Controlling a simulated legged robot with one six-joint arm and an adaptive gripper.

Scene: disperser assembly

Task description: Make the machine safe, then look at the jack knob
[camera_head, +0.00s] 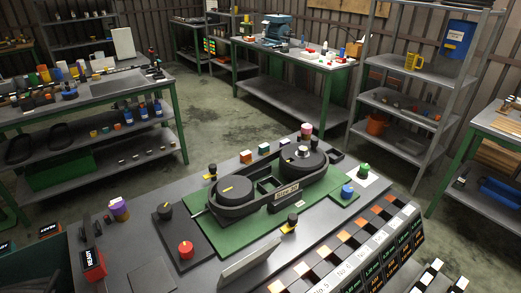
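A black belt-driven machine (268,188) with two round pulleys and a plate reading "Size 30" lies on a green base (207,232) on the near bench. A dark control panel (163,243) at its left carries a red button (186,250) and a black knob (165,211) with a yellow mark. Black knobs on yellow bases stand by the machine, one at the front (291,222) and one at the back left (211,171). I cannot tell which knob is the jack knob, or whether the machine is running. My gripper is not in view.
Colored parts, including a green knob (364,169) and a blue one (347,190), stand at the bench's right. A pale upright plate (250,262) and a row of labelled bins (345,246) line its front. Other benches and shelves stand behind, with open floor (235,107) between.

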